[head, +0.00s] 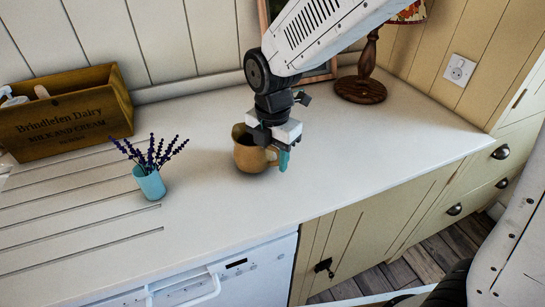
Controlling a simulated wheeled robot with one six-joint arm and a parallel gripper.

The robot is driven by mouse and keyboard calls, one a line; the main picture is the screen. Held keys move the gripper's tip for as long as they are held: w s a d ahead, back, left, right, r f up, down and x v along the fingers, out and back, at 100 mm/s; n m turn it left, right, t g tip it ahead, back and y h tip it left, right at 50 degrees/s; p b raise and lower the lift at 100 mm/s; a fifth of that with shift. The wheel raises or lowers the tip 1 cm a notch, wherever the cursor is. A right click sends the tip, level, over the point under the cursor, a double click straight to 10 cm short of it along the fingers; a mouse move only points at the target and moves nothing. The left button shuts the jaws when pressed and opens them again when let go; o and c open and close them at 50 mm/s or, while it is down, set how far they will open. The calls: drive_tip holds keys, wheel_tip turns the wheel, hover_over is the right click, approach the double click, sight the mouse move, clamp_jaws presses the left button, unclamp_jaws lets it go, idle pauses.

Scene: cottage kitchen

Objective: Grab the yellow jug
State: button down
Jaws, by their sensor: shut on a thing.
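The yellow jug (250,157), more an orange-tan in this light, is on or just above the white worktop in the head view, near the middle. It looks upright, with its handle to the right. My gripper (276,150) comes down from above and is shut on the jug at its right side, by the handle. The gripper body hides part of the jug's rim. I cannot tell whether the jug's base touches the worktop.
A blue cup with lavender (150,184) stands to the left. A wooden crate (66,112) is at the back left. A lamp (361,85) stands at the back right. The worktop (370,150) is clear to the right, up to its front edge.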

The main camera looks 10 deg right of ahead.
drive_tip(key=shift+r, duration=0.75)
drive_tip(key=s+a+r, duration=0.1)
drive_tip(key=s+a, duration=0.1)
drive_tip(key=s, duration=0.5)
drive_tip(key=s+a+r, duration=0.1)
drive_tip(key=s+a, duration=0.1)
drive_tip(key=s, duration=0.6)
drive_tip(key=shift+a+r, duration=0.2)
drive_tip(key=shift+a, duration=0.1)
drive_tip(key=shift+s, duration=0.15)
idle(1.8)
idle(0.3)
